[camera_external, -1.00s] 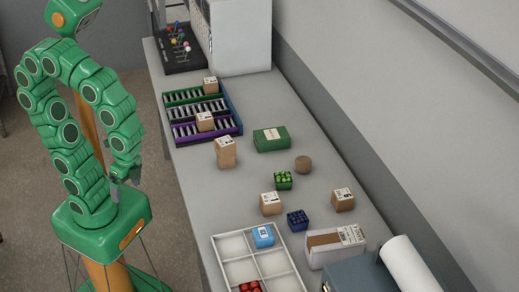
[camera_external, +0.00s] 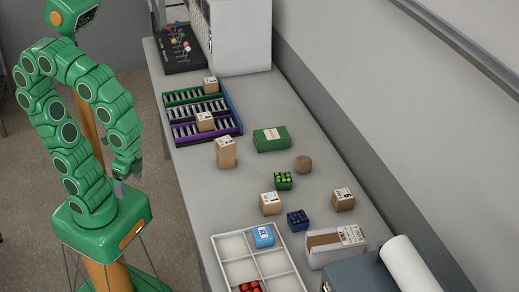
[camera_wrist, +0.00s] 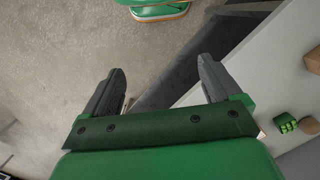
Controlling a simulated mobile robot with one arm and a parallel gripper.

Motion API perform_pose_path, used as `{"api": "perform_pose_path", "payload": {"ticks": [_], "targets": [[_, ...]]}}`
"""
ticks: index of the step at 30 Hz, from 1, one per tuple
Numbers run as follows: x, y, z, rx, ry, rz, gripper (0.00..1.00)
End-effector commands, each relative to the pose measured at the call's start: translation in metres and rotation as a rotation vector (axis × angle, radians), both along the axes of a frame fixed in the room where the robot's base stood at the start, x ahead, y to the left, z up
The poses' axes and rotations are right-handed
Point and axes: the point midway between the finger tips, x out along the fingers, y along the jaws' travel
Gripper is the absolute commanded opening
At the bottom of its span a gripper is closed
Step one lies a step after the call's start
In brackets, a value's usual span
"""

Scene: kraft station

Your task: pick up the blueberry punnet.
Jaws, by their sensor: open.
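The blueberry punnet (camera_external: 297,220), a small dark blue box of round berries, stands on the grey table just right of and above the white divided tray. It is not seen in the wrist view. My gripper (camera_wrist: 162,88) is open and empty in the wrist view, its two dark fingers spread wide above the floor beside the table. In the external view my gripper (camera_external: 122,186) hangs close to my body, left of the table edge and well apart from the punnet.
The white tray (camera_external: 257,247) holds a blue box (camera_external: 263,236) and red items (camera_external: 250,287). Small brown boxes (camera_external: 271,203) (camera_external: 343,199) flank the punnet. A green punnet (camera_external: 284,180) stands behind it. A larger carton (camera_external: 335,246) lies to its right.

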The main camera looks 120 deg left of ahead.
Motion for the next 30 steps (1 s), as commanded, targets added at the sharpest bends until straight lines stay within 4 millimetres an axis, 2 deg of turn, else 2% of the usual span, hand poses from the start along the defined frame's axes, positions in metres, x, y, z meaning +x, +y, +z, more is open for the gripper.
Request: {"api": "perform_pose_path", "payload": {"ticks": [8,20,30], "targets": [[0.042,0.014,0.008,0.013,-0.010,0.089,0.92],[0.138,0.055,0.017,0.046,-0.039,0.271,0.92],[0.216,0.098,0.011,0.071,-0.060,0.404,0.92]]}}
